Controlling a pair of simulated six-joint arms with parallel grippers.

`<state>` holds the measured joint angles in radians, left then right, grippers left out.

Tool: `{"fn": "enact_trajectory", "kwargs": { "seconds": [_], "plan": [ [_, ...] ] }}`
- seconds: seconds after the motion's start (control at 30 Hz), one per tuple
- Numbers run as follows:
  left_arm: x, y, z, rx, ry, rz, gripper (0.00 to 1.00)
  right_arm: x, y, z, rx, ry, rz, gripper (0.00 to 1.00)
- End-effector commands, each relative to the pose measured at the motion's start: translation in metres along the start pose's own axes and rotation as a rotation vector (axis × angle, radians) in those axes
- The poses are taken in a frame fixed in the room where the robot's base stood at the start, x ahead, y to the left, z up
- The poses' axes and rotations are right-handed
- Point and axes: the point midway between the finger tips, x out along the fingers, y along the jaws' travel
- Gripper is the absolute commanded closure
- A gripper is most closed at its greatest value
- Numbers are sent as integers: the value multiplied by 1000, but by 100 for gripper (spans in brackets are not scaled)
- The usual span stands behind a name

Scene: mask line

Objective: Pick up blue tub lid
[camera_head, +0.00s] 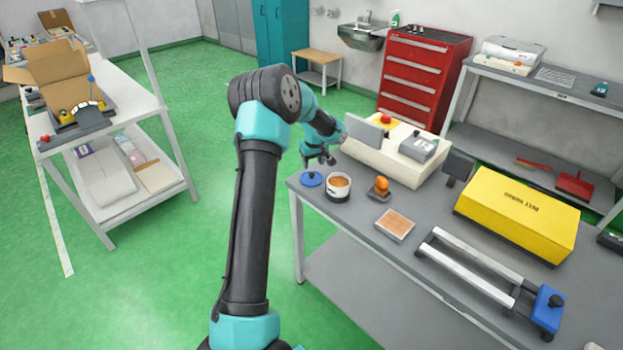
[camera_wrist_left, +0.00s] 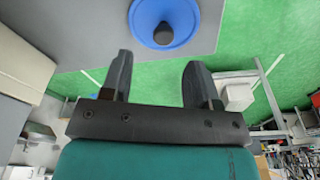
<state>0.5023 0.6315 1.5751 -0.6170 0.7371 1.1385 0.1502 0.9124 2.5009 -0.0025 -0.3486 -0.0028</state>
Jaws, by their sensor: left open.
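The blue tub lid (camera_head: 311,179) is a small round disc with a dark knob. It lies on the grey table near its left corner, beside the white tub (camera_head: 338,187) with orange-brown contents. In the left wrist view the lid (camera_wrist_left: 196,32) shows at the top, just beyond the fingertips and cut by the frame's edge. My left gripper (camera_head: 320,160) is above and slightly behind the lid. It is open and empty, with a clear gap between its two fingers (camera_wrist_left: 158,72). My right gripper is not in view.
An orange object (camera_head: 381,185) on a small base and a wooden-topped block (camera_head: 394,225) stand right of the tub. A cream machine (camera_head: 395,155) stands behind. A yellow box (camera_head: 519,212) and a metal-railed frame (camera_head: 470,268) occupy the table's right. Green floor lies beyond the table's left edge.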

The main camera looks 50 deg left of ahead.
Motion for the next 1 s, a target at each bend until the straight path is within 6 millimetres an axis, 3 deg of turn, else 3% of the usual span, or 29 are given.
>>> {"fn": "enact_trajectory", "kwargs": {
  "seconds": [0.43, 0.8, 1.0],
  "plan": [
    [6, -1, 0, 0, 0, 0, 45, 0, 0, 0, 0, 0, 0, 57],
    [51, -4, 4, 1, -1, 1, 45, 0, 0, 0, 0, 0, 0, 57],
    [54, -3, 4, 1, 0, 2, 45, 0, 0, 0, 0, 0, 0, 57]
  ]
}}
